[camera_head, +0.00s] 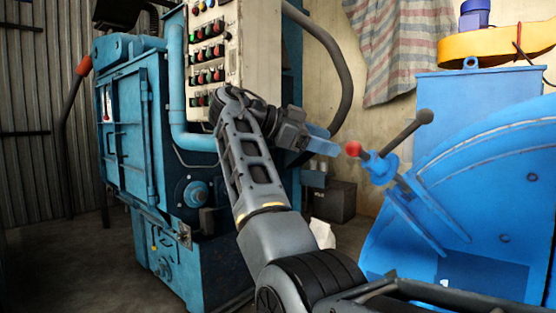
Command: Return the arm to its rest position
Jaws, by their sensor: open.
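My arm rises from the bottom middle and bends over to the right at its top. My gripper (324,146) points right, with its blue fingers ending close to a red knob (352,148). The knob is on the end of a handle at a blue hub (380,167) on the blue machine at the right. A second dark lever (408,132) with a round end sticks up and right from the same hub. The gripper is open, and nothing shows held in it. A small gap seems to lie between the fingertips and the knob.
A teal machine (130,120) with a control panel (232,50) of buttons stands behind the arm at the left. The blue machine (470,110) fills the right side. A striped cloth (385,45) hangs on the wall. A dark box (335,202) sits on the floor behind the arm.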

